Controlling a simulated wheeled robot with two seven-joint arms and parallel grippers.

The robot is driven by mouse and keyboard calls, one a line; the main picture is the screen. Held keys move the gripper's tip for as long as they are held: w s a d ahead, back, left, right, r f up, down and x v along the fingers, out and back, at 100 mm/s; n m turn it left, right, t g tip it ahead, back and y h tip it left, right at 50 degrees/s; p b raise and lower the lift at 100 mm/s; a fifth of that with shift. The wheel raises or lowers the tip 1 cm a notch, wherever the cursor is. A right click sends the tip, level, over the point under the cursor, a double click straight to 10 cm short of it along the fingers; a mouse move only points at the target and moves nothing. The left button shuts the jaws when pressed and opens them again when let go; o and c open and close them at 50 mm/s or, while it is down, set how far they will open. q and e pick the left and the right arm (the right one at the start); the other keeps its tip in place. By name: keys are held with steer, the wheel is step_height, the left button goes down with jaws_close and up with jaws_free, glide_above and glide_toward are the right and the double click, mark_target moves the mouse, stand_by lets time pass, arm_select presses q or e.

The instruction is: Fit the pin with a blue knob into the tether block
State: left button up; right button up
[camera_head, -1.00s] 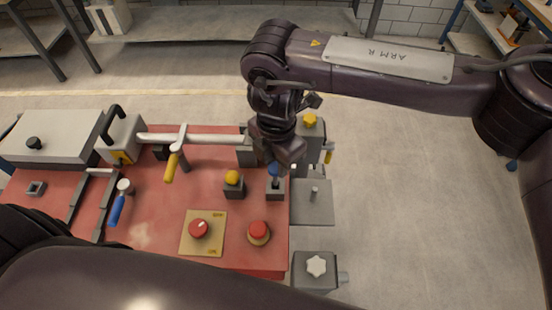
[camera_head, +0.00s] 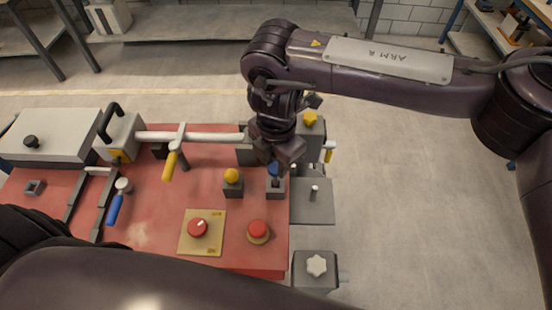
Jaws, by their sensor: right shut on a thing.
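The pin with a blue knob (camera_head: 274,169) is at the right edge of the red table. My right gripper (camera_head: 276,162) points down and is shut on the knob, partly hiding it. The pin stands roughly upright over a small grey block (camera_head: 275,190); how deep it sits in that block I cannot tell. Which block is the tether block is not clear from this view. My left arm crosses the lower left, and its gripper does not show.
A yellow-knobbed pin in a dark block (camera_head: 233,183) stands just left of the blue one. A red button (camera_head: 258,230) and a red dial on a tan plate (camera_head: 199,229) are in front. The red table (camera_head: 145,215) has bare room mid-left.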

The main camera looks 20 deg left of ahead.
mark_target(276, 167)
steer(key=shift+f+b, duration=1.45)
steer(key=shift+f, duration=0.45)
steer(key=o, duration=1.6)
steer(key=shift+r, duration=0.1)
steer(key=shift+r+p, duration=2.05)
steer(key=shift+r, duration=0.85)
step_height(276, 167, up, 2)
steer(key=shift+r+p, duration=0.1)
steer(key=shift+p, duration=0.9)
